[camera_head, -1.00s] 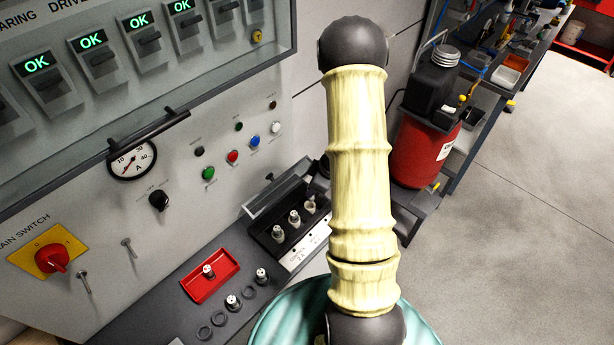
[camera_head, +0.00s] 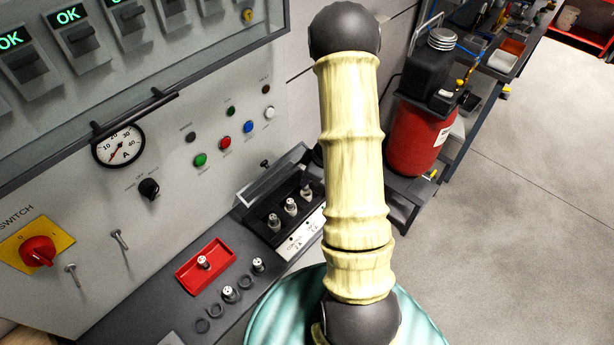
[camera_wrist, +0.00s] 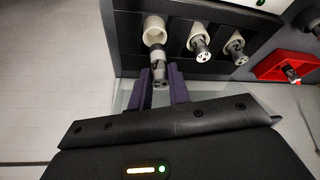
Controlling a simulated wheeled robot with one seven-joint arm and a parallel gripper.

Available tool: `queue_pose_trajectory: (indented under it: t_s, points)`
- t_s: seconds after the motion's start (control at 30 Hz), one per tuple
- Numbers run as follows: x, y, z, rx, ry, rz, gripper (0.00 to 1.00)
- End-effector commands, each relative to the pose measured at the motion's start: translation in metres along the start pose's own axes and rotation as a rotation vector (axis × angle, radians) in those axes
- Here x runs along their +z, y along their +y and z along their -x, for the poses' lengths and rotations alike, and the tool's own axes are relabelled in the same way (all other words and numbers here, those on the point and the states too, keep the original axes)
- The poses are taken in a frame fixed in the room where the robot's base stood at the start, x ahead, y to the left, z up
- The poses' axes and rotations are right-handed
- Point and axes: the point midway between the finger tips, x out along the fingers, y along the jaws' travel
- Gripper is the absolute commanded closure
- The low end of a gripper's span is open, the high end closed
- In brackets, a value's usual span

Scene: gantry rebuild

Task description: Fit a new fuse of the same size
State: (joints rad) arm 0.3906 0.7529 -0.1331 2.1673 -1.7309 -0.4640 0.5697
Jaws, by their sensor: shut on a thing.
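In the wrist view my gripper (camera_wrist: 161,78) is shut on a small fuse piece (camera_wrist: 159,63) with a pale body and a dark metal end. The fuse stands in line with an open white socket (camera_wrist: 154,30) in the black fuse block. Its far end overlaps the socket's mouth; I cannot tell whether it is inside. Two capped fuse holders (camera_wrist: 199,42) (camera_wrist: 235,47) sit in the other sockets. In the head view the fuse block (camera_head: 262,226) has a raised clear lid, and my gripper is hidden behind my arm.
A red tray (camera_head: 186,281) on the grey shelf holds one fuse piece (camera_head: 203,262). Two more pieces (camera_head: 230,293) (camera_head: 257,265) stand beside it among dark rings. The panel (camera_head: 110,230) with switches rises behind. A red canister (camera_head: 412,145) stands right of the block.

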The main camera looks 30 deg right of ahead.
Motion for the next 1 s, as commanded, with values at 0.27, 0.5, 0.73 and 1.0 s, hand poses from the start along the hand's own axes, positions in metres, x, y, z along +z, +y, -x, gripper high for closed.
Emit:
queue_pose_trajectory:
  t_s: [0.27, 0.5, 0.73, 1.0]
  points:
    - [0.011, 0.001, -0.025, 0.002, 0.001, -0.001, 1.0]
    - [0.014, 0.001, -0.032, 0.002, 0.001, -0.002, 1.0]
    - [0.013, 0.0, -0.032, 0.0, 0.001, 0.001, 1.0]
    - [0.012, -0.001, -0.033, 0.0, 0.001, 0.003, 1.0]
